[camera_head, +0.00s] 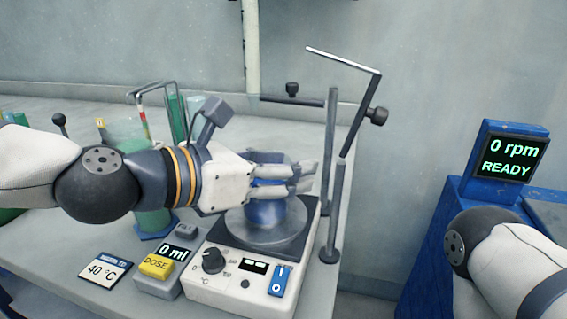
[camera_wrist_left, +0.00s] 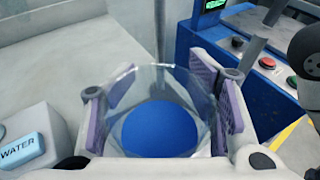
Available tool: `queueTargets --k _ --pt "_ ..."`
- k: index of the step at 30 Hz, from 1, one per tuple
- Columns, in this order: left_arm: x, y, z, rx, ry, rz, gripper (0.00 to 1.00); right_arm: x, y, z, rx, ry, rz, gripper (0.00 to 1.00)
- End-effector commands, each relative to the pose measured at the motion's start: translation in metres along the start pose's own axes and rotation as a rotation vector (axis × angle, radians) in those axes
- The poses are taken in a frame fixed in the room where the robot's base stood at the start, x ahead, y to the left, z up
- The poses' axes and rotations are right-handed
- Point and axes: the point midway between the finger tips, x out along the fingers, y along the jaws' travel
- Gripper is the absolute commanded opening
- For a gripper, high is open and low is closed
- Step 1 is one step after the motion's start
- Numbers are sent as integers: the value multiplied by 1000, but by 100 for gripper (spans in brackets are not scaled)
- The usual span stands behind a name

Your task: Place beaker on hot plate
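The beaker (camera_head: 266,211) is clear glass with blue liquid in it. It stands upright at the hot plate's round top, and its base looks to be on or very close to that top. The hot plate (camera_head: 236,275) is a white box with a black knob, a small display and a blue switch. My left gripper (camera_head: 296,178) reaches in from the left with its fingers on either side of the beaker's upper part. In the left wrist view the beaker (camera_wrist_left: 160,128) sits between the purple pads, which appear closed against its glass. My right gripper is out of view.
Metal stand rods (camera_head: 331,170) rise just right of the hot plate. A dosing box (camera_head: 160,272) and a 40 °C card (camera_head: 104,268) lie left of it. Green-liquid vessels (camera_head: 176,115) stand behind my left arm. A blue machine (camera_head: 440,225) reading 0 rpm READY is at right.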

Motion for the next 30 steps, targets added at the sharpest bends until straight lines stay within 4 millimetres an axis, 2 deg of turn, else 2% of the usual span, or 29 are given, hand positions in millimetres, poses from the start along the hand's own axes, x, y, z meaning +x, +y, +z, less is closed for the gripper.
queueTargets --k 1,3,14,17,24,30 --pt "0 0 0 0 1 0 63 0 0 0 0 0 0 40" --pt "0 0 0 0 1 0 73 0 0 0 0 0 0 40" --pt "-4 0 6 2 -1 2 73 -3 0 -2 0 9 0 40" --pt "-22 1 8 2 -4 4 73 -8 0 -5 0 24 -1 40" --pt "-82 0 12 9 -10 7 73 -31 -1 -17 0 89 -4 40" --pt "-117 0 11 10 -9 6 73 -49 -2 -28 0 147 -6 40"
